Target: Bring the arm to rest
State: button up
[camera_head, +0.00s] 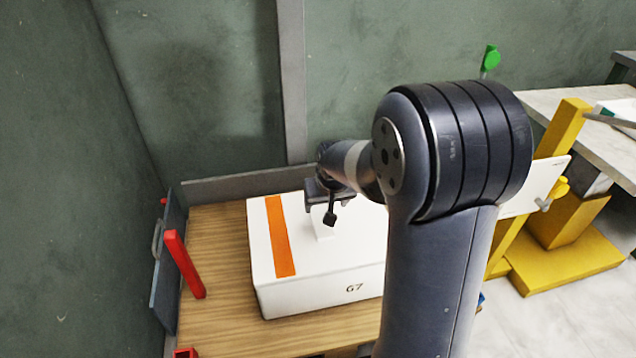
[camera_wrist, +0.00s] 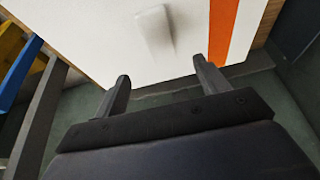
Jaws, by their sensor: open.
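My arm reaches over a white box (camera_head: 330,290) that has an orange stripe and the mark G7. My gripper (camera_head: 328,205) is at the end of the arm, above the box's far part. A small white upright piece (camera_head: 323,228) stands on the box's lid, right by the gripper. In the wrist view my gripper (camera_wrist: 160,72) is open, its two dark fingers apart with nothing between them. The white piece (camera_wrist: 155,32) lies beyond the fingertips, apart from them. My arm hides the right side of the box.
The box sits on a wooden table (camera_head: 222,290) with a grey back rim. A red post (camera_head: 184,264) and a grey-blue panel (camera_head: 166,262) stand at its left edge. Green walls close the back and left. A yellow stand (camera_head: 560,262) and a pale bench (camera_head: 600,150) are at right.

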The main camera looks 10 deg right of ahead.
jog(key=b+x, duration=0.3)
jog(key=x, duration=0.8)
jog(key=shift+f, duration=0.2)
notch_tip(320, 180, up, 3)
jog(key=shift+s+r+p, duration=0.1)
jog(key=shift+p, duration=0.8)
jog(key=shift+r+p, duration=0.3)
jog(key=shift+r, duration=0.15)
jog(key=shift+f, duration=0.15)
